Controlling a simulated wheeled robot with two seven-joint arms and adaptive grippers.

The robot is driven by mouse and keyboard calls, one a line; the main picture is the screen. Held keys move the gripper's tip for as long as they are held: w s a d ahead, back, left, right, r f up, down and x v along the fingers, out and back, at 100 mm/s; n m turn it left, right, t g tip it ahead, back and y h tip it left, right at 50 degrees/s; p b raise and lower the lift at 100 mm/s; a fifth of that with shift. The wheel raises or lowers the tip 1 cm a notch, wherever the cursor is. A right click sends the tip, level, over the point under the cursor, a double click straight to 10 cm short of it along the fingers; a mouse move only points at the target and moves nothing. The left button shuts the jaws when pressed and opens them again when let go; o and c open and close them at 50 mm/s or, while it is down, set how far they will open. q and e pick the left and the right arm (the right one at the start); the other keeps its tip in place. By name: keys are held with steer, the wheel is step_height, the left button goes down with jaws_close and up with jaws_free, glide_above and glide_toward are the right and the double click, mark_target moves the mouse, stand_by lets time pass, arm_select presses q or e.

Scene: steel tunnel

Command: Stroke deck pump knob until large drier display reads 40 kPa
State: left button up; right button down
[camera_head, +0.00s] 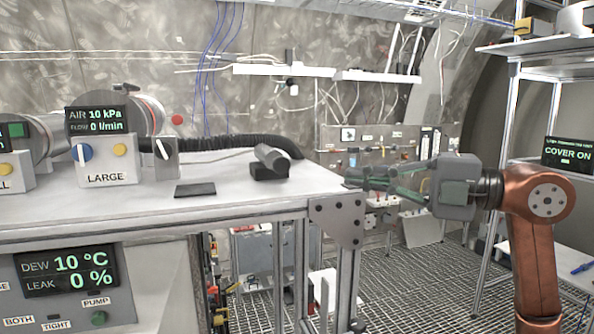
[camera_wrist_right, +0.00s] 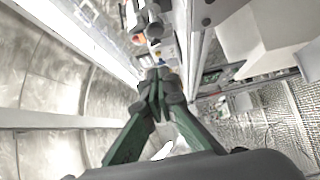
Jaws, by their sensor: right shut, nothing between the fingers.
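The large drier (camera_head: 112,152), labelled LARGE, stands on the bench at the left of the head view. Its display (camera_head: 97,120) reads AIR 10 kPa and FLOW 0 l/min. A black block with a tilted grey cylinder (camera_head: 270,160) sits on the bench near its right end; it may be the deck pump and its knob, but no label shows. A green knob (camera_head: 98,318) marked PUMP is on the lower panel. My right gripper (camera_head: 352,175) is shut and empty, just beyond the bench's right end, apart from the cylinder. Its closed fingers show in the wrist view (camera_wrist_right: 158,82). My left gripper is out of view.
A black corrugated hose (camera_head: 240,145) runs behind the block. A flat dark plate (camera_head: 195,189) lies on the bench. The lower display (camera_head: 68,268) reads DEW 10 °C and LEAK 0 %. A shelf rack (camera_head: 512,110) stands at the right. The bench front is mostly clear.

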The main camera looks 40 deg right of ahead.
steer(key=shift+w, duration=0.1)
steer(key=p, duration=0.6)
glide_toward(278, 166)
steer(key=x, duration=0.5)
steer(key=shift+a+r, duration=0.1)
steer(key=shift+a, duration=0.2)
steer(key=shift+w, duration=0.3)
steer(key=shift+d, duration=0.1)
